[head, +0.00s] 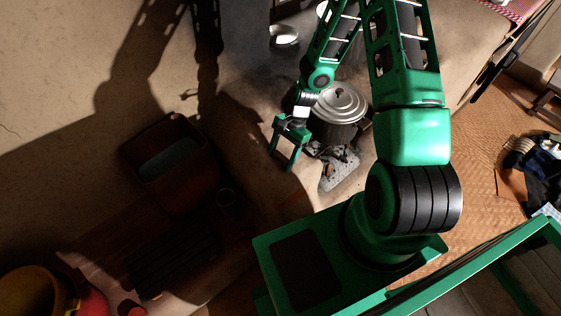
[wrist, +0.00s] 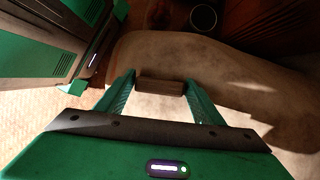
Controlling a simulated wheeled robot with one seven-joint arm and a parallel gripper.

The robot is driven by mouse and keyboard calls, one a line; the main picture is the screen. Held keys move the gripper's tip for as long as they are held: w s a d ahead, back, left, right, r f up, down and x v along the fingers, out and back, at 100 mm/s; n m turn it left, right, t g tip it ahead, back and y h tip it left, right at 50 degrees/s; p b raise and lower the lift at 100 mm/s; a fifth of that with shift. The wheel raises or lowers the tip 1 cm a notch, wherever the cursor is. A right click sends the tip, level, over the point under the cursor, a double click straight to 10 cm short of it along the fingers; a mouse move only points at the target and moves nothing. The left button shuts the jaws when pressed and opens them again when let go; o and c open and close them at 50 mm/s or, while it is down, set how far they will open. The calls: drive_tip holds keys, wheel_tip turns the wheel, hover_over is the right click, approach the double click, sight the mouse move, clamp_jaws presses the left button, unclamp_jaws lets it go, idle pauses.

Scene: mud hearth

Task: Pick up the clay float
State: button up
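A brown block-like piece, which I take to be the clay float (wrist: 161,86), shows in the wrist view on or just above the tan mud surface. It lies crosswise between the tips of my gripper's two green fingers (wrist: 160,80). Its ends appear close to the fingertips; I cannot tell whether they touch. In the head view my gripper (head: 284,160) points down beside the lidded pot, its fingers apart. I cannot make out the float there; that area is in shadow.
A dark pot with a silver lid (head: 340,103) stands close right of my gripper, with ash and charred bits (head: 340,172) below it. A reddish box (head: 170,155) is at left. A dark cup (wrist: 203,17) is beyond the float.

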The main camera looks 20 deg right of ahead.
sight(281, 158)
drive_tip(key=c, duration=0.7)
drive_tip(key=shift+r, duration=0.15)
drive_tip(key=shift+r, duration=0.55)
drive_tip(key=r, duration=0.1)
drive_tip(key=s+r, duration=0.1)
drive_tip(key=r, duration=0.1)
drive_tip(key=shift+a+r, duration=0.2)
drive_tip(key=s+a+r, duration=0.1)
drive_tip(key=s+r, duration=0.1)
drive_tip(key=s, duration=0.1)
drive_tip(key=s+a+r, duration=0.2)
drive_tip(key=s, duration=0.1)
drive_tip(key=s+a+r, duration=0.1)
drive_tip(key=s+r, duration=0.1)
drive_tip(key=s, duration=0.1)
drive_tip(key=shift+s+a+r, duration=0.1)
drive_tip(key=shift+s+a, duration=0.15)
drive_tip(key=shift+a, duration=0.1)
